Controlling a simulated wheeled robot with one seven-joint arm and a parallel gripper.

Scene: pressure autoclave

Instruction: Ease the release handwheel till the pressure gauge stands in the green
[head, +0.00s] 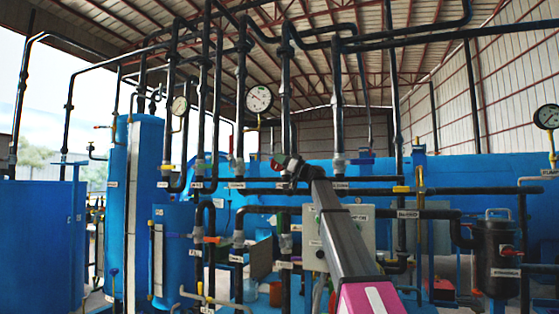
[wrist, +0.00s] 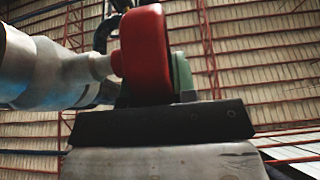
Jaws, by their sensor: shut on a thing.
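The red release handwheel (wrist: 146,55) fills the upper middle of the wrist view, seen nearly edge-on, joined to a pale metal valve body (wrist: 50,70) on the left. In the head view only a small red part of the handwheel (head: 277,163) shows beside my gripper (head: 290,167), which hides the rest. My gripper is shut on the handwheel. The round white pressure gauge (head: 259,99) hangs above and to the left of my gripper. Its dial is too small to read, and I cannot make out a green band.
Dark vertical pipes (head: 286,95) stand close around my gripper, and a horizontal pipe (head: 370,191) runs near its height. A smaller gauge (head: 179,105) is at left, and a dark gauge (head: 547,116) at far right. Blue tanks (head: 480,170) lie behind the pipes.

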